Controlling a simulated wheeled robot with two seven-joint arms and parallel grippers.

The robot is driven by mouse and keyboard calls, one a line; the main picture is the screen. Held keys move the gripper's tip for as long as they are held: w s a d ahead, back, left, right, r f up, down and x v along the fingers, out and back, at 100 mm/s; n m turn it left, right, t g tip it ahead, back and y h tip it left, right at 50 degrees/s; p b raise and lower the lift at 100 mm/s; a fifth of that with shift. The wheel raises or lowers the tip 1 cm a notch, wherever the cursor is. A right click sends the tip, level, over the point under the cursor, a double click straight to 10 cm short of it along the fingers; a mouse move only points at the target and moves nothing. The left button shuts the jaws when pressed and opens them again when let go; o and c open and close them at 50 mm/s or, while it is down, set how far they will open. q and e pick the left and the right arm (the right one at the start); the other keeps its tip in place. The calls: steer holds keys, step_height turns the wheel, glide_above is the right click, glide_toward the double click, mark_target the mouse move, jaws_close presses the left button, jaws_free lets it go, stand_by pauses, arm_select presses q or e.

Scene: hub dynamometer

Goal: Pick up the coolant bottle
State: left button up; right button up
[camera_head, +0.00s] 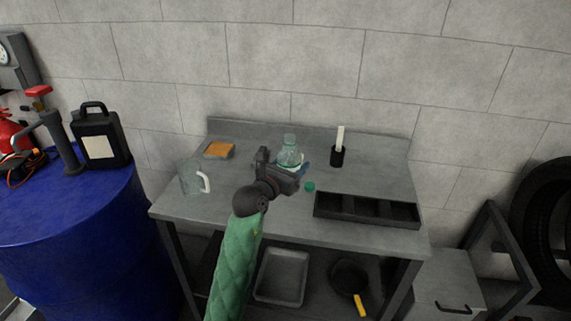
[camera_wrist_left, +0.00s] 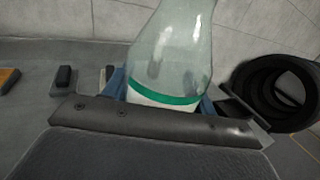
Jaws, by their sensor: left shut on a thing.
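The clear coolant bottle (camera_head: 289,151) with a green band stands upright near the back middle of the grey workbench. My left gripper (camera_head: 281,168) reaches it from the front on a green-sleeved arm. In the left wrist view the bottle (camera_wrist_left: 172,62) sits between blue finger pads (camera_wrist_left: 163,98), and the gripper is shut on its lower part. The gripper body hides the bottle's base, so I cannot tell whether it touches the bench. My right gripper is not in view.
On the workbench (camera_head: 260,226) are a clear jug (camera_head: 190,178), an orange sponge (camera_head: 219,149), a black cup with a white item (camera_head: 338,152), a green cap (camera_head: 309,186) and a black divided tray (camera_head: 366,210). A blue drum (camera_head: 80,235) stands left.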

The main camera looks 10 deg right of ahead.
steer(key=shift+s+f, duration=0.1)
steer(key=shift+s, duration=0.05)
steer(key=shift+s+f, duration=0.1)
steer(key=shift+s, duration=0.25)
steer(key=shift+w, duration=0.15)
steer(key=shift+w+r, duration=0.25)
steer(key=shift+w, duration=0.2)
